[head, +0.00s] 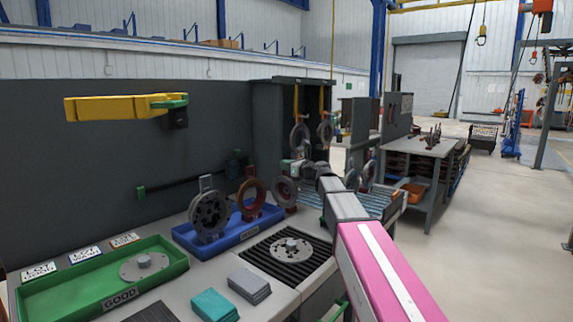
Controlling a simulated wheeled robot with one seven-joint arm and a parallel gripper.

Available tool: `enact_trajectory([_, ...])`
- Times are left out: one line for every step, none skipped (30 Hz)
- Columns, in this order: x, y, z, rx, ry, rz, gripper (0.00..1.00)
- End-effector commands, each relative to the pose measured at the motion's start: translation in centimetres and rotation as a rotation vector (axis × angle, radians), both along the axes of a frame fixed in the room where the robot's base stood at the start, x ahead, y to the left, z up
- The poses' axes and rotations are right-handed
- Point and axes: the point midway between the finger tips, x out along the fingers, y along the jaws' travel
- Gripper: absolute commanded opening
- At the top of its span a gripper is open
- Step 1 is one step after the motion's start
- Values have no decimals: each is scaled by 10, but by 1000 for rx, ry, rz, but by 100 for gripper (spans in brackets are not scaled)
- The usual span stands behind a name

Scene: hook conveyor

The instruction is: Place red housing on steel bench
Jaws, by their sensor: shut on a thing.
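A red-brown ring-shaped housing (252,199) stands upright at the blue tray (190,247). A dark grey ring-shaped part (285,194) with a red foot is at the tray's right end, just below my gripper (292,172). My gripper is at the far end of my arm and shut on a housing. The fingers are small and partly hidden, so I cannot tell clearly which one it grips. The grey steel bench (188,290) runs under the trays across the lower left.
A grey flanged housing (208,212) stands at the blue tray's left. A green tray (60,296) holds a flat disc. A black ribbed mat (265,262) bears another disc. Grey (249,284) and teal (214,305) stacks lie in front. A yellow bracket (115,107) hangs above.

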Motion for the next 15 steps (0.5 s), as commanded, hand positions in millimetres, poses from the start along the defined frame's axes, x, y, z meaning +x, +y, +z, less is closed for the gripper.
enact_trajectory([0,0,1,2,0,0,0])
enact_trajectory([0,0,1,2,0,0,0])
enact_trajectory([0,0,0,2,0,0,0])
enact_trajectory([0,0,0,2,0,0,0])
enact_trajectory([0,0,-1,2,0,0,0])
enact_trajectory([0,0,-2,0,0,0,21])
enact_trajectory([0,0,-2,0,0,0,31])
enact_trajectory([0,0,-2,0,0,0,34])
enact_trajectory([0,0,-2,0,0,0,34])
enact_trajectory([0,0,-1,0,0,0,34])
enact_trajectory([0,0,-1,0,0,0,34])
enact_trajectory([0,0,-1,0,0,0,34])
enact_trajectory([0,0,-1,0,0,0,34])
enact_trajectory([0,0,-1,0,0,0,34])
enact_trajectory([0,0,-1,0,0,0,34])
